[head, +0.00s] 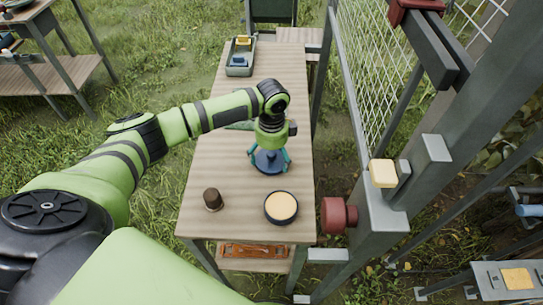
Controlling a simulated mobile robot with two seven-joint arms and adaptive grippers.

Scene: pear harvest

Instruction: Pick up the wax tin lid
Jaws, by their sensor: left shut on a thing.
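The wax tin lid (269,169) is a dark blue disc near the middle of the wooden table. My left gripper (269,160) points down over it, its teal fingers shut on the lid's opposite sides. I cannot tell whether the lid touches the tabletop or is slightly above it. The open round tin (281,207), dark-rimmed with pale yellow wax inside, stands nearer the front edge, apart from the lid. My right gripper is not in view.
The wooden table (240,185) holds a small brown cylinder (213,199) at front left and a grey-blue tray (239,69) at the far end. A green item (240,126) lies partly behind my arm. A metal-framed gate post with a red knob (337,215) stands close on the right.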

